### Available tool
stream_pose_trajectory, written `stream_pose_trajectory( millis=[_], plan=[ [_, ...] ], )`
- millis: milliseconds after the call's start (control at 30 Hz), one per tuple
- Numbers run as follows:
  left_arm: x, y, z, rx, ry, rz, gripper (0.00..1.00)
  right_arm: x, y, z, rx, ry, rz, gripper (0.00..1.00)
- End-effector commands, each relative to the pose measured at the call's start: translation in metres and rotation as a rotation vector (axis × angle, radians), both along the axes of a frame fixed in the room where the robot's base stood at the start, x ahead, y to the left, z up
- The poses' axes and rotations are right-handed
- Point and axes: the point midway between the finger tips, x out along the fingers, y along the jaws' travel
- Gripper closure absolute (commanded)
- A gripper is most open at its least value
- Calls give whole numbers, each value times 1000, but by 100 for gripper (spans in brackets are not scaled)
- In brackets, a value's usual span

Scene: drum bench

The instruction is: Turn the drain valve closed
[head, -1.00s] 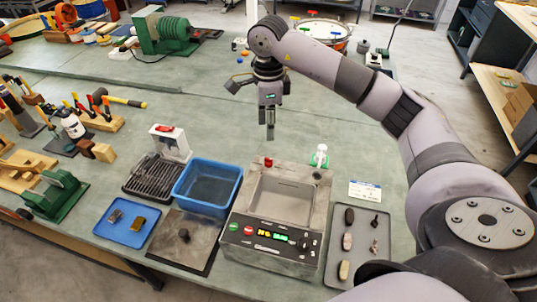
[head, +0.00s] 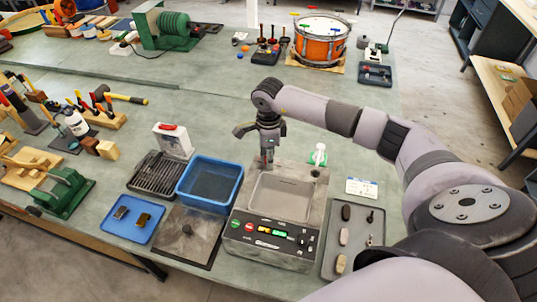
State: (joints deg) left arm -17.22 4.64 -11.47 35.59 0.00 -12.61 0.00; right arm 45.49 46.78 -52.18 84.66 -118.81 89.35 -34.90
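The grey metal machine (head: 233,232) stands on the bench at front center, with an open rectangular basin (head: 283,197) in its top. In the earlier frame a small red-topped fitting, likely the drain valve, stands at the machine's back left corner. My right gripper (head: 267,164) now points down at that corner and covers the fitting. I cannot tell whether its fingers touch or hold it, or how far they are apart. The fitting's turn position is hidden. My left gripper is not in view.
A blue bin (head: 238,184) stands just left of the machine.

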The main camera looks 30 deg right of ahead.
Motion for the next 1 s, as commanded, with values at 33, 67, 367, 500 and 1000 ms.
stream_pose_trajectory(
  millis=[33, 67, 367, 500, 1000],
  plan=[
    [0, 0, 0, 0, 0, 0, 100, 0, 0, 0, 0, 0, 0, 59],
    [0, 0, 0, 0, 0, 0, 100, 0, 0, 0, 0, 0, 0, 61],
    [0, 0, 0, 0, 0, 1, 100, 0, 0, 0, 0, 1, 0, 81],
    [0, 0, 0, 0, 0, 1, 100, 0, 0, 0, 0, 0, 0, 90],
    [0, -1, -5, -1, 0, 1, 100, 0, 0, 0, 0, -1, 18, 100]
  ],
)
